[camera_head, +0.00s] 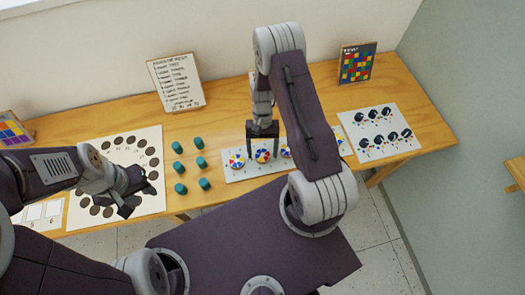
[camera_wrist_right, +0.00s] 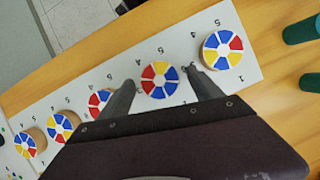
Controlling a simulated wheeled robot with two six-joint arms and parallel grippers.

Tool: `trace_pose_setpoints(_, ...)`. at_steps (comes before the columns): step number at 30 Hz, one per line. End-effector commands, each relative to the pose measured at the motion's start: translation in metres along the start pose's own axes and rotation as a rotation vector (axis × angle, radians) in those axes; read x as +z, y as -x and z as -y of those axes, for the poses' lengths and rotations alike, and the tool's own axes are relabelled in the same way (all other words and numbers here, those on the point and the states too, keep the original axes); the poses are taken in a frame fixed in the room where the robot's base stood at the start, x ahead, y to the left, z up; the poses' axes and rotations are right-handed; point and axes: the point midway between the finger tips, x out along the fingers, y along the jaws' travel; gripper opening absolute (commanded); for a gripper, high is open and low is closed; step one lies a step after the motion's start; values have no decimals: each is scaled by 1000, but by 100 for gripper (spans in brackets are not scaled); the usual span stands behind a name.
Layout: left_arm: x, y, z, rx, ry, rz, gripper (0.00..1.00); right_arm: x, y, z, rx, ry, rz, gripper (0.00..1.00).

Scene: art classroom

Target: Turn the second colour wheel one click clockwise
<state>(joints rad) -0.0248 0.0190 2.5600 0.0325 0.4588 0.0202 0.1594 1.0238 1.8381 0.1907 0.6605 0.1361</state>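A white board (camera_wrist_right: 250,75) carries a row of round colour wheels with red, yellow, blue and white wedges. The second colour wheel (camera_wrist_right: 160,80), counted from the end marked 1, lies between the fingers of my right gripper (camera_wrist_right: 160,77) in the right wrist view. These fingers are spread, one on each side of the wheel; I cannot tell whether they touch it. In the head view my right gripper (camera_head: 262,132) points down over the second wheel (camera_head: 262,156). The first wheel (camera_wrist_right: 222,50) is beside it. My left gripper (camera_head: 128,192) hangs over a sheet; its fingers are unclear.
Several teal cylinders (camera_head: 199,143) stand left of the wheel board. A sheet with dark discs (camera_head: 150,134) lies further left. A board with black dials (camera_head: 404,118) lies to the right. A text board (camera_head: 175,83) and a colour grid (camera_head: 356,64) lean against the wall.

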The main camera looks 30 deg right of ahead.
Motion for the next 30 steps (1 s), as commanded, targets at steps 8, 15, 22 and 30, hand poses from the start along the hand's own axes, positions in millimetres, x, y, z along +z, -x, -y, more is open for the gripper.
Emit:
trace_pose_setpoints(8,0,-1,0,0,0,0,36,0,4,0,0,0,1,74)
trace_pose_setpoints(15,1,-6,0,0,0,0,36,-1,54,0,-1,1,-4,74)
trace_pose_setpoints(22,1,-8,0,0,0,0,36,0,87,0,0,0,0,74)
trace_pose_setpoints(30,1,-8,0,0,0,0,36,0,90,0,1,0,2,74)
